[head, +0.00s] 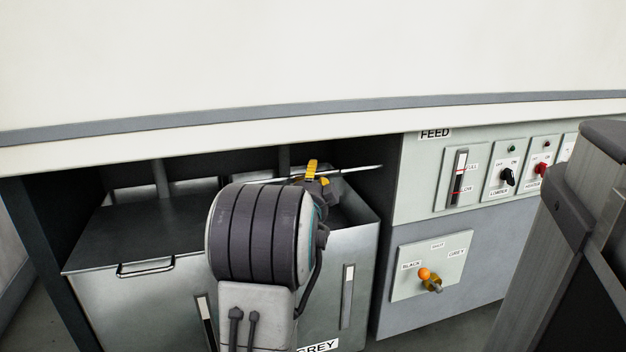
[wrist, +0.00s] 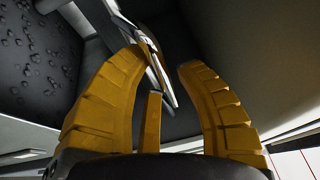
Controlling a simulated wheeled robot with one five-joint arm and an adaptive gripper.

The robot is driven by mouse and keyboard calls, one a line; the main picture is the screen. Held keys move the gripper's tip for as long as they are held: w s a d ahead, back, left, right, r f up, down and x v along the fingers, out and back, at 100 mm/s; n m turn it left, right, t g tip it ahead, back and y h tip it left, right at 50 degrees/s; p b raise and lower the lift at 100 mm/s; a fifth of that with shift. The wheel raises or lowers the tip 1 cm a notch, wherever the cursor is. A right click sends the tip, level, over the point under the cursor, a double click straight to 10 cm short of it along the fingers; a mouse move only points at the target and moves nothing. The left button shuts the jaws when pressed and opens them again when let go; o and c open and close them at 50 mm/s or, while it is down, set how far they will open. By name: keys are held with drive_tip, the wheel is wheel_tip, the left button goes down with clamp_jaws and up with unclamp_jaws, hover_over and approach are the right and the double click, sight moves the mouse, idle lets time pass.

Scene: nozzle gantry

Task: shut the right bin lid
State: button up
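The right bin (head: 355,265), metal with a GREY label, stands under the counter. Its top is open at the right and its dark inside shows. The right bin lid (head: 350,170) shows as a thin, pale, nearly edge-on strip above the opening, raised off the rim. My gripper (head: 315,172) is at this strip, its yellow fingers partly hidden by my arm. In the wrist view the two yellow fingers (wrist: 165,68) stand apart. A pale metal edge with a bar (wrist: 158,70), apparently the lid and its handle, lies between and beyond the fingertips; I cannot tell if they touch.
The left bin (head: 140,305) has its lid (head: 140,235) down, with a wire handle (head: 146,268). The counter (head: 200,143) overhangs closely above. A FEED panel (head: 425,180) with switches and an orange-knobbed valve plate (head: 432,265) stands right. Dark lumps (wrist: 35,60) show in the wrist view.

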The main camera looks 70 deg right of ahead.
drive_tip(key=shift+d, duration=0.25)
drive_tip(key=shift+c, duration=0.2)
clamp_jaws()
